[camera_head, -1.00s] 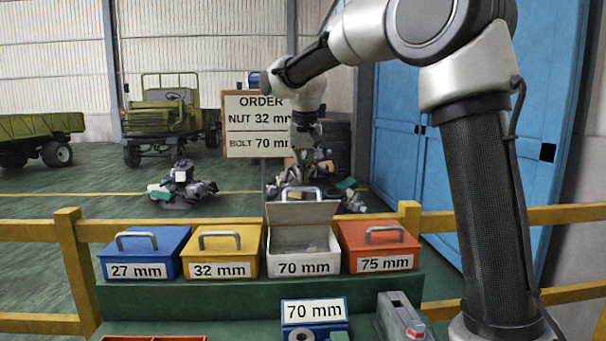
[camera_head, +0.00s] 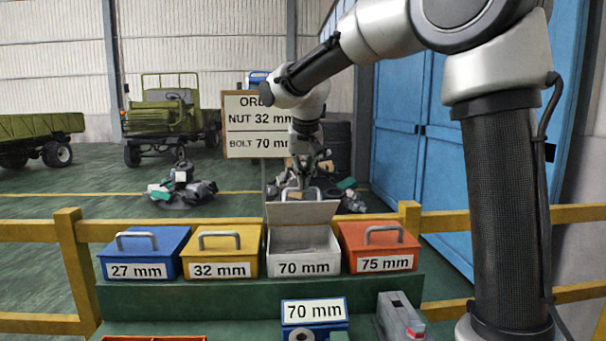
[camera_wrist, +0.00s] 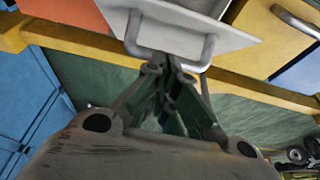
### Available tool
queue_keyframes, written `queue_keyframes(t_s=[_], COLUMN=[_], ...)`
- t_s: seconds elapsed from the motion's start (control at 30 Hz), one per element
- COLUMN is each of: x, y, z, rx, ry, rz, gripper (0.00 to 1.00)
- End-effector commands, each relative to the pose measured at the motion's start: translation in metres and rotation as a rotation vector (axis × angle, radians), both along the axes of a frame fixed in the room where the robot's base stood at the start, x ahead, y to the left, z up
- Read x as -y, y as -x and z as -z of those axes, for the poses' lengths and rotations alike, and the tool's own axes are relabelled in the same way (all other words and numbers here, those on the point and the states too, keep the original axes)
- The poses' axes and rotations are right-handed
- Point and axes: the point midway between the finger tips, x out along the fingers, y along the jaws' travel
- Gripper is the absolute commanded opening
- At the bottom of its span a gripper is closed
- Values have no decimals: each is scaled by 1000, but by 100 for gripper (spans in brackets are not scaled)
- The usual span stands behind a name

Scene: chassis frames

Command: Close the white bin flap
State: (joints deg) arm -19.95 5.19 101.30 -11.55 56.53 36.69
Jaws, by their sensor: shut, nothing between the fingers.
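The white bin (camera_head: 303,262), labelled 70 mm, stands on the green step between the yellow and orange bins. Its flap (camera_head: 301,212) stands raised at the back, so the bin's inside shows. The flap's grey handle (camera_head: 300,192) is at its upper edge. My gripper (camera_head: 303,180) is shut and empty, behind the raised flap and close to the handle. In the wrist view my gripper's fingertips (camera_wrist: 170,72) lie at the handle (camera_wrist: 205,52), just off the flap (camera_wrist: 190,30). I cannot tell whether they touch it.
Closed blue (camera_head: 150,245), yellow (camera_head: 221,243) and orange (camera_head: 380,240) bins share the step. A yellow rail (camera_head: 470,218) runs behind them. An order board (camera_head: 253,140) stands beyond, partly covered by my arm. A blue 70 mm holder (camera_head: 313,312) stands in front.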

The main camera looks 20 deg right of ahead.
Motion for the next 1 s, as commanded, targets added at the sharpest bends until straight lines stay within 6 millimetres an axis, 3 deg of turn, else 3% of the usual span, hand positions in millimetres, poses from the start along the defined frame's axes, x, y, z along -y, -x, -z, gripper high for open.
queue_keyframes(t_s=[0.53,1.0], x=[-5,-14], y=[25,71], z=[14,58], rx=[38,36], ry=[8,9], rz=[-3,-3], gripper=[0,0])
